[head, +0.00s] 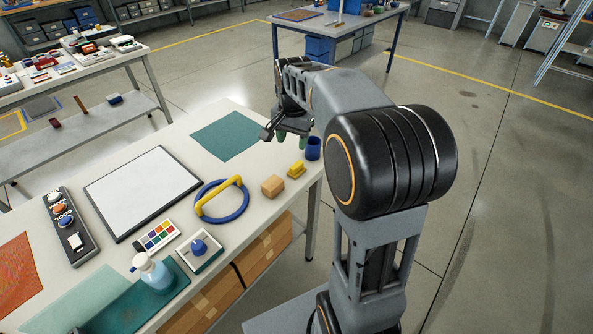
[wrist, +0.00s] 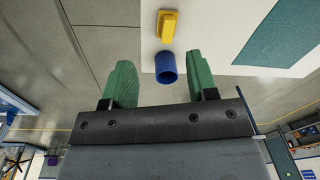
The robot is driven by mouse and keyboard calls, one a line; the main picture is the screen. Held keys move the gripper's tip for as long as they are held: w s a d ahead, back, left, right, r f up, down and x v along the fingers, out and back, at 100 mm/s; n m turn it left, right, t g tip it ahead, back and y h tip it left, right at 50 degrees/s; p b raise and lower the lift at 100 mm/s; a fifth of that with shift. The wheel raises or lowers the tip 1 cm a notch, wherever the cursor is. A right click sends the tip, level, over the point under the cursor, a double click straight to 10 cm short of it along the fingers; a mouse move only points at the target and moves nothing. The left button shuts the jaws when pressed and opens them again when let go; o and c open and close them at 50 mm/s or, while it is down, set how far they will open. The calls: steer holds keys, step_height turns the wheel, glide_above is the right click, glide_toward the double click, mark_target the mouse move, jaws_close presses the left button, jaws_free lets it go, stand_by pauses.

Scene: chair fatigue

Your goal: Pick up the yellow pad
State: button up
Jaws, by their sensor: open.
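The yellow pad (head: 296,169) is a small yellow piece lying near the right edge of the white table (head: 236,118). In the wrist view the yellow pad (wrist: 170,26) shows at the top, beyond a blue cup (wrist: 166,67). My gripper (head: 292,140) hangs over the table's far right corner, beyond the pad in the head view. The blue cup (head: 313,148) stands near the table corner, close to my gripper. The pad is apart from the fingers.
A wooden block (head: 272,187) and a blue ring with a yellow bar (head: 222,200) lie near the pad. Floor is clear beyond the right edge.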

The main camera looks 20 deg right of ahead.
steer(key=w+d+f+m, duration=0.2)
steer(key=w+d+m, duration=0.1)
steer(key=w, duration=0.1)
glide_above(297, 164)
steer(key=shift+g, duration=0.4)
step_height(297, 164, down, 8)
steer(key=shift+s+r+b, duration=0.1)
steer(key=shift+s+b, duration=0.05)
steer(key=shift+b, duration=0.2)
steer(key=shift+a+f, duration=0.1)
steer(key=shift+f, duration=3.05)
steer(key=shift+c, duration=0.4)
jaws_close()
